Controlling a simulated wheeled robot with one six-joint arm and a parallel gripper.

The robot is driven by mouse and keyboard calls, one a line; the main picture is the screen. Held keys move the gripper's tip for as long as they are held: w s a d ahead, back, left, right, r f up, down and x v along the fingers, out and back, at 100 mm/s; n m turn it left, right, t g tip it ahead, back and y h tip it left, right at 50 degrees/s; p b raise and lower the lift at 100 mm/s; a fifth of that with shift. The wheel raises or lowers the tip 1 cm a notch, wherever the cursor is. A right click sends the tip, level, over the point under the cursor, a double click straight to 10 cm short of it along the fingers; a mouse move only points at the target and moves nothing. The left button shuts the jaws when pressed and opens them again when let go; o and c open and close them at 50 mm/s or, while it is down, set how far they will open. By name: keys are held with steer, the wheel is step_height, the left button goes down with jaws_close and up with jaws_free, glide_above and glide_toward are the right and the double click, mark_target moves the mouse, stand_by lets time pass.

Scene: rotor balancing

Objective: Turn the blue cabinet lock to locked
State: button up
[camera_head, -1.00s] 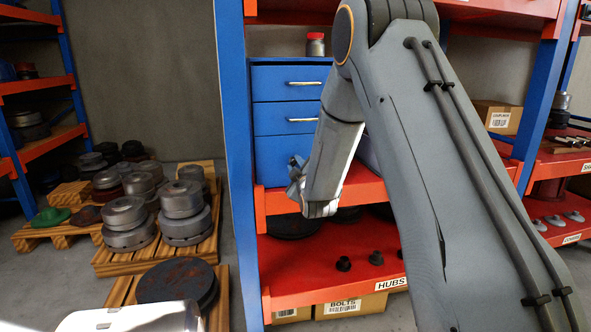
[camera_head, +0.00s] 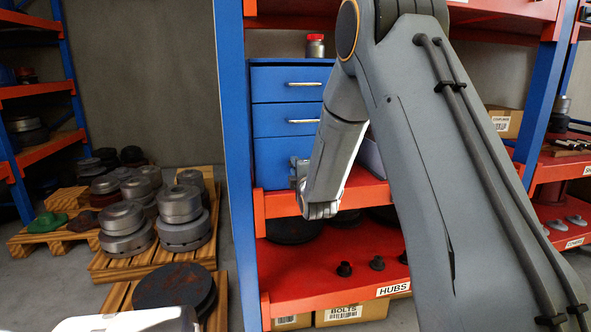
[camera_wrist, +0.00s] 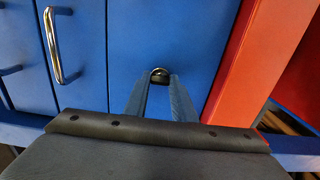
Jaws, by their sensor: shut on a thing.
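The blue cabinet (camera_head: 270,115) stands on a red shelf, with silver bar handles on its two upper drawers. Its lower front is partly hidden by my arm. In the wrist view, the cabinet front (camera_wrist: 195,45) shows a small round metal lock (camera_wrist: 159,75). My gripper (camera_wrist: 160,84) is shut on the lock, its two fingers at either side of it. The lock's turn position is too small to tell. In the head view my gripper (camera_head: 296,175) is at the cabinet's lower front, its fingertips not clear.
A red-lidded jar (camera_head: 315,46) stands on the cabinet. A blue rack post (camera_head: 233,150) rises just left of it. Black hubs (camera_head: 377,262) sit on the red shelf below. Pallets with metal rotors (camera_head: 183,215) stand at left. A silver drawer handle (camera_wrist: 56,45) is near my gripper.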

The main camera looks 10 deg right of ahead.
stand_by(0.4)
steer(key=o, duration=1.1)
steer(key=shift+c, duration=0.2)
steer(key=s, duration=0.8)
steer(key=shift+b, duration=0.35)
steer(key=s+f+m+g+p, duration=0.2)
steer(key=s+f+m+g, duration=0.25)
steer(key=s, duration=0.35)
steer(key=s+f+m+g+p, duration=0.25)
steer(key=s+m+g, duration=0.25)
steer(key=s, duration=0.4)
steer(key=s+m+g+p, duration=0.2)
steer(key=s+m+g, duration=0.6)
steer(key=s, duration=1.5)
steer(key=shift+s+a, duration=0.25)
steer(key=shift+s, duration=0.1)
